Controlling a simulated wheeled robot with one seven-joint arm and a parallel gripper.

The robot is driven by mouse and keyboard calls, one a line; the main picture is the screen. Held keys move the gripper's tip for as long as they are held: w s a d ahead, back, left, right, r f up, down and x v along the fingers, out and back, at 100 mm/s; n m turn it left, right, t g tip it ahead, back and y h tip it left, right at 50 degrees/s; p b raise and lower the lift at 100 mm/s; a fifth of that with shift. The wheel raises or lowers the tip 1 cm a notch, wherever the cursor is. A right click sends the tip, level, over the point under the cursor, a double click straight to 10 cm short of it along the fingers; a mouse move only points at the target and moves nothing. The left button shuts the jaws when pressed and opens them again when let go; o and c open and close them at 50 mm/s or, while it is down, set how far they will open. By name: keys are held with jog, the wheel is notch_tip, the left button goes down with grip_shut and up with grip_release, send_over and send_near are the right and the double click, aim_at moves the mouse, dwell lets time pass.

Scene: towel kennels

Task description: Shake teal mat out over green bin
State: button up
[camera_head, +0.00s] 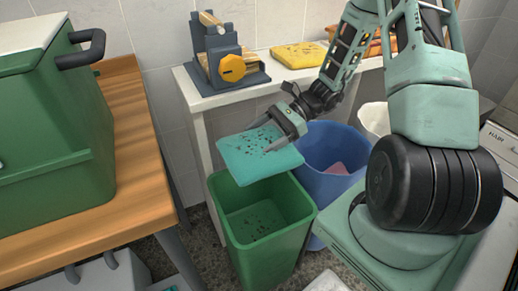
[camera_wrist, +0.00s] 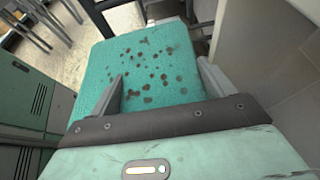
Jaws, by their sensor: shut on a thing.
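The teal mat (camera_head: 252,158) is held by one edge above the green bin (camera_head: 268,255), close over its far rim and lying nearly flat with a slight tilt. Dark specks dot its top. The mat hides part of the bin's far rim.
A blue bin (camera_head: 330,150) with a pinkish cloth inside stands right behind the green bin. A wooden table with a green box (camera_head: 60,140) is at left.

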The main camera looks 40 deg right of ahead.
notch_tip(320, 180, up, 6)
jog(key=p, duration=0.4)
jog(key=shift+f, duration=0.25)
notch_tip(320, 180, down, 8)
jog(key=b, duration=0.4)
jog(key=shift+r, duration=0.2)
notch_tip(320, 180, up, 8)
jog(key=p, duration=0.7)
jog(key=shift+f, duration=0.25)
notch_tip(320, 180, down, 8)
jog(key=b, duration=0.4)
jog(key=shift+r, duration=0.25)
notch_tip(320, 180, up, 8)
jog(key=p, duration=0.7)
jog(key=shift+f, duration=0.2)
notch_tip(320, 180, down, 8)
jog(key=b, duration=0.4)
jog(key=shift+r+b, duration=0.25)
jog(key=shift+b, duration=0.1)
notch_tip(320, 180, up, 8)
jog(key=p, duration=0.7)
jog(key=shift+f, duration=0.25)
notch_tip(320, 180, down, 8)
jog(key=b, duration=0.5)
jog(key=shift+r, duration=0.35)
